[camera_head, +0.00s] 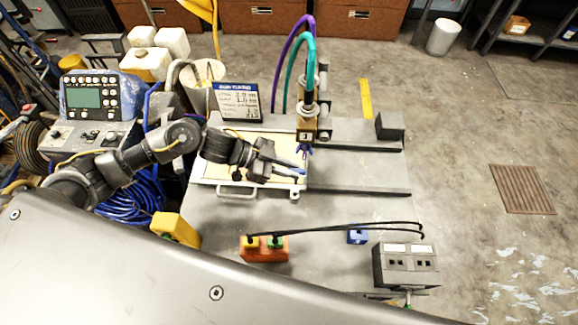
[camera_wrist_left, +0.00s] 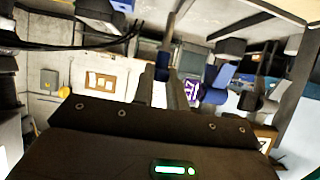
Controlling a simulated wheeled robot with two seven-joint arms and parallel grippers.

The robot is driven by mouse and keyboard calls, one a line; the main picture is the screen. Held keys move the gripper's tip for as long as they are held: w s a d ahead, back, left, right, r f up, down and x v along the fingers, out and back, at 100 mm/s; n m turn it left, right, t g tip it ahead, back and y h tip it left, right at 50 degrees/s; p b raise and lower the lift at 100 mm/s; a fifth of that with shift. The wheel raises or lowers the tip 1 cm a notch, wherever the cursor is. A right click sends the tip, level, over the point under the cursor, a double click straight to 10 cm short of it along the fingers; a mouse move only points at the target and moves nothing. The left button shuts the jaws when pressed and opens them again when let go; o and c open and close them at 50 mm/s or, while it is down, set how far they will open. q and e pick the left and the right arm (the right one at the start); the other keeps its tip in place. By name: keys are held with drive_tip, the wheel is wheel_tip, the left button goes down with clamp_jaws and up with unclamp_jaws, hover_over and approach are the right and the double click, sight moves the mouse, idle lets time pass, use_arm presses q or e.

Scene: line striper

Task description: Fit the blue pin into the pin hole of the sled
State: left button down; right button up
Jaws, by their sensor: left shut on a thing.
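My left gripper (camera_head: 292,174) reaches in from the left, low over the right part of a cream plate with a front handle, which looks like the sled (camera_head: 208,181). It is shut on a small blue piece, apparently the blue pin (camera_head: 299,171). In the left wrist view the fingers (camera_wrist_left: 165,88) point away from the camera, with the blue pin (camera_wrist_left: 162,65) between their tips. A small tab (camera_head: 295,195) sits at the sled's front right corner. I cannot make out the pin hole or whether the pin touches the sled. My right gripper is not in view.
A striper head (camera_head: 313,130) with purple and teal hoses stands behind the gripper, a blue nozzle below it. An orange block (camera_head: 264,250), a blue block (camera_head: 356,237) and a grey box (camera_head: 406,265) with cables stand at the front. The table right of the sled is mostly clear.

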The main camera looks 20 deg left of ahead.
use_arm(q)
wheel_tip(320, 180, down, 6)
drive_tip(key=b, duration=0.5)
drive_tip(key=shift+r, duration=0.2)
drive_tip(key=shift+a, duration=0.1)
idle(0.6)
drive_tip(key=shift+f+b, duration=1.15)
drive_tip(key=shift+f, duration=1.45)
idle(1.9)
drive_tip(key=c, duration=1)
unclamp_jaws()
drive_tip(key=shift+p+v, duration=0.75)
drive_tip(key=shift+v, duration=0.5)
drive_tip(key=shift+p+v, duration=1.05)
drive_tip(key=shift+v, duration=1.2)
